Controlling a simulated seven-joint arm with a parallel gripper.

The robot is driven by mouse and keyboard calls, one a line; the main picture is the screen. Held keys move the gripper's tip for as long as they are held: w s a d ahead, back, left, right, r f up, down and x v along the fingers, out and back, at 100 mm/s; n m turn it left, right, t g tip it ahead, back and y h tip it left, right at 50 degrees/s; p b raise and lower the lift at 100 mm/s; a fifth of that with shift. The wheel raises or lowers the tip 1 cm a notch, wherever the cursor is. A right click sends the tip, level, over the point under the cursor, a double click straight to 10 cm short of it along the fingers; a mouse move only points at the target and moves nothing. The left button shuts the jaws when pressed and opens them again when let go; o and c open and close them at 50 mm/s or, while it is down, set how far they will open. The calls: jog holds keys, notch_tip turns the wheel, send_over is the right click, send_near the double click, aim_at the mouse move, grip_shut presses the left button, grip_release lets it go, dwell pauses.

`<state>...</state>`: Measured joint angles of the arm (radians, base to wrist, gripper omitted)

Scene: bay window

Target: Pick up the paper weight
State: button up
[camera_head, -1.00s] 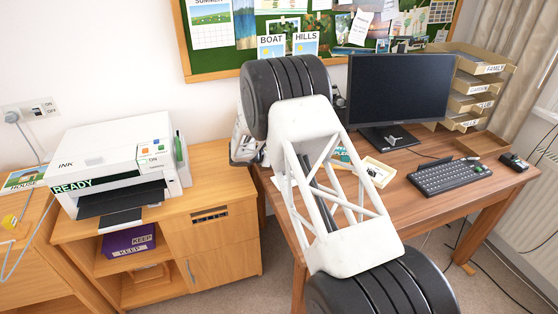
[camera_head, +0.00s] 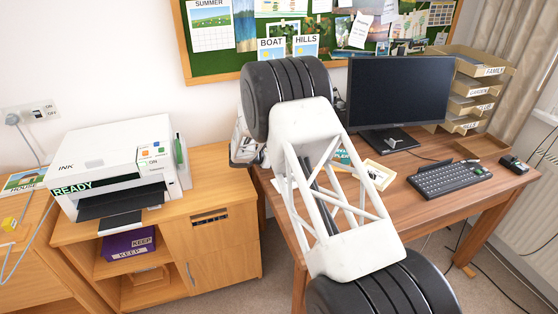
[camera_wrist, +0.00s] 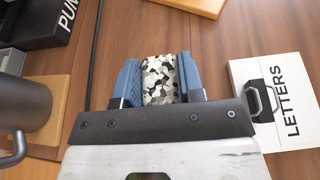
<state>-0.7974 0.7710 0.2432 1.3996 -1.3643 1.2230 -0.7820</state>
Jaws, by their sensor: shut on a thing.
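The paper weight (camera_wrist: 160,80) shows in the wrist view as a rounded block with a black, white and grey faceted pattern. My gripper (camera_wrist: 160,82) has its two blue fingers on either side of it, shut on it. The wooden desk top (camera_wrist: 215,50) lies beneath. I cannot tell whether the paper weight touches the desk or is lifted. In the head view my own arm hides the gripper's fingers and the paper weight.
In the wrist view, a white box marked LETTERS (camera_wrist: 275,100) lies right, a dark mug (camera_wrist: 25,103) stands left on a wooden coaster, and a black hole punch (camera_wrist: 40,22) is upper left. In the head view, the monitor (camera_head: 398,92) and keyboard (camera_head: 449,178) stand right of my arm.

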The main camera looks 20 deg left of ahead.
notch_tip(320, 180, up, 3)
jog(key=shift+f, duration=0.15)
jog(key=shift+s+d+r, duration=0.15)
jog(key=shift+s+r, duration=0.05)
jog(key=s+d, duration=0.3)
jog(key=s, duration=0.1)
jog(key=s+d+r, duration=0.1)
jog(key=s+d, duration=0.2)
jog(key=s, duration=0.1)
jog(key=s+d, duration=0.3)
jog(key=s, duration=0.1)
jog(key=shift+s+r, duration=0.15)
jog(key=shift+s, duration=0.1)
jog(key=shift+d, duration=0.1)
dwell(0.4)
jog(key=w+d+r, duration=0.2)
jog(key=d, duration=1.3)
jog(key=w+d+r+m+h, duration=0.1)
jog(key=w+d+r, duration=0.1)
jog(key=d, duration=1.4)
jog(key=shift+w+r+g, duration=0.25)
jog(key=shift+w+g, duration=0.15)
jog(key=shift+w, duration=0.25)
jog(key=shift+w+a, duration=0.1)
jog(key=shift+w, duration=0.05)
